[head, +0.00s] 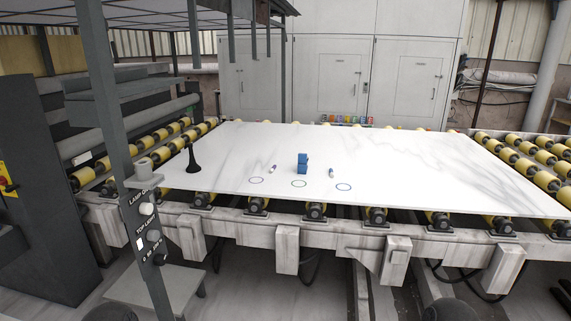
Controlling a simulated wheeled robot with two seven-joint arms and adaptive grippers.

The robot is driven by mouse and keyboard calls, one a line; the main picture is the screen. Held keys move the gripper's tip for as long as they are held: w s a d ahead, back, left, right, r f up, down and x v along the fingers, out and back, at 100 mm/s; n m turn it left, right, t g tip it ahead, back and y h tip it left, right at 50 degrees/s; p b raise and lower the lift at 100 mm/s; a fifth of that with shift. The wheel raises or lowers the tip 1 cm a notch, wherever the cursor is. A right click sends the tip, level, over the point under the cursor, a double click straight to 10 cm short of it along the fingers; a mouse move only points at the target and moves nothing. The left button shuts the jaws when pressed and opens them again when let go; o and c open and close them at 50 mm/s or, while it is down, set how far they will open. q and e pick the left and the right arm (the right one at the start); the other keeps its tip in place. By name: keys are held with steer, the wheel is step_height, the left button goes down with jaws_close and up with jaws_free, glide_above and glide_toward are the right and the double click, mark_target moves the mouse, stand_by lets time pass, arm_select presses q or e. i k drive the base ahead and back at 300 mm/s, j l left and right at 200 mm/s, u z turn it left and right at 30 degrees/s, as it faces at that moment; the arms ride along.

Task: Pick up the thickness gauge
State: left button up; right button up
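A small blue block-like object (302,163) stands upright near the middle of the white marble slab (400,160); it may be the thickness gauge, but it is too small to be sure. A black object with a wide base and thin neck (193,160) stands near the slab's left edge. Neither of my grippers is in view.
A grey post with a control panel (150,225) rises at front left. Yellow rollers (520,165) flank the slab, whose right half is clear.

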mark_target(302, 159)
steer(key=i+z, duration=0.15)
steer(key=i, duration=0.35)
steer(key=i+j+z, duration=0.2)
steer(key=i, duration=0.25)
steer(key=i+j+z, duration=0.15)
steer(key=i, duration=0.35)
steer(key=i+j+z, duration=0.2)
steer(key=i, duration=0.25)
